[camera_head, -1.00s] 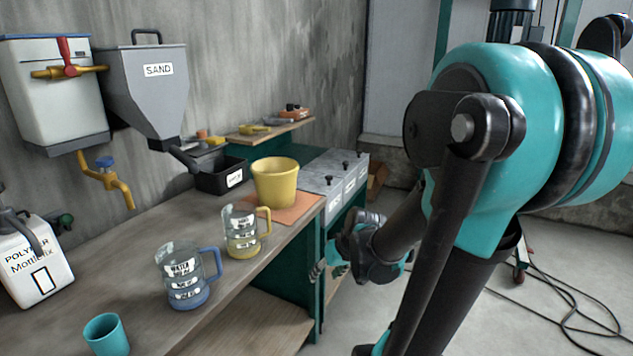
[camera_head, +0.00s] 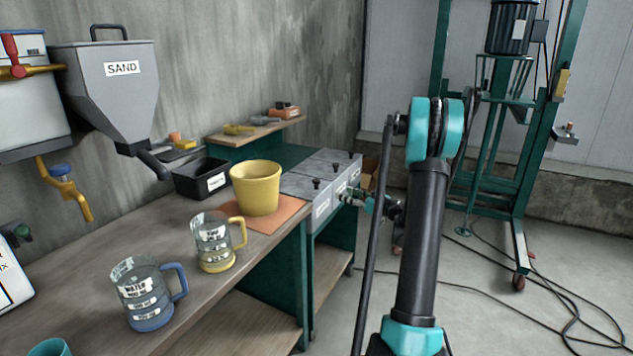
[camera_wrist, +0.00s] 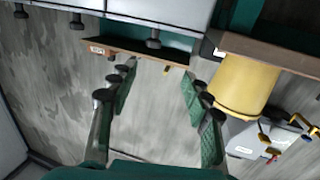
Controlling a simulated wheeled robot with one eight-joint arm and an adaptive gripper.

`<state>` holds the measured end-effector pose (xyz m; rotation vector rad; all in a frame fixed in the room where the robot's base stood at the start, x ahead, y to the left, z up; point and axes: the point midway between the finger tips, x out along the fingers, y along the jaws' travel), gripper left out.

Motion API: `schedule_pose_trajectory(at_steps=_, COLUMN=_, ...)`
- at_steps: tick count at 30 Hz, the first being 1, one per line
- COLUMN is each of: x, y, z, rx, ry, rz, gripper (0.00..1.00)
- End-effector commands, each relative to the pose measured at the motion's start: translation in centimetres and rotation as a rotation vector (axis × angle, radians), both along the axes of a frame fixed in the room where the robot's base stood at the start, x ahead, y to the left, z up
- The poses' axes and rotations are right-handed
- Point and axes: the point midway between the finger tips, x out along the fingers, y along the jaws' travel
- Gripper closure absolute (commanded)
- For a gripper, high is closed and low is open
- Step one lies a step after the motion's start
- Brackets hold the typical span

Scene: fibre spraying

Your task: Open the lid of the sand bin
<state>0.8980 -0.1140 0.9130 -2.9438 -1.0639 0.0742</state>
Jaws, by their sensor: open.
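A grey hopper labelled SAND (camera_head: 115,85), with a handle on top, hangs on the wall at the left. Grey lidded bins with dark knobs (camera_head: 320,180) stand in a row beyond the bench end. Their front labels are too small to read, so I cannot tell which holds sand. My gripper (camera_head: 355,198) is beside the right end of this row; contact cannot be told. In the wrist view my gripper (camera_wrist: 160,80) has its two fingers apart with nothing between them. The bins (camera_wrist: 180,12) show along the top of that view, knobs pointing down.
A yellow bucket (camera_head: 256,188) stands on an orange mat by the bins. A black tray (camera_head: 200,179) and measuring jugs (camera_head: 148,295) are on the bench. A small shelf (camera_head: 255,131) is behind. A green frame (camera_head: 490,150) and cables lie right; floor between is mostly clear.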

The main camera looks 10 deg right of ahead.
Motion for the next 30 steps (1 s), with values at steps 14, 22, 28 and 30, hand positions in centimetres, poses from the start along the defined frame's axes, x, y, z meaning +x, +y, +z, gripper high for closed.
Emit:
schedule_pose_trajectory(at_steps=14, x=4.2, y=1.8, z=-0.1, rx=0.006, ry=-0.049, rz=-0.010, gripper=0.51)
schedule_pose_trajectory(at_steps=22, x=8.4, y=5.3, z=-0.1, rx=0.006, ry=-0.048, rz=-0.009, gripper=0.51)
schedule_pose_trajectory(at_steps=28, x=11.3, y=7.6, z=-0.1, rx=0.006, ry=-0.048, rz=-0.011, gripper=0.51)
schedule_pose_trajectory(at_steps=30, x=12.2, y=8.3, z=-0.1, rx=0.006, ry=-0.048, rz=-0.010, gripper=0.51)
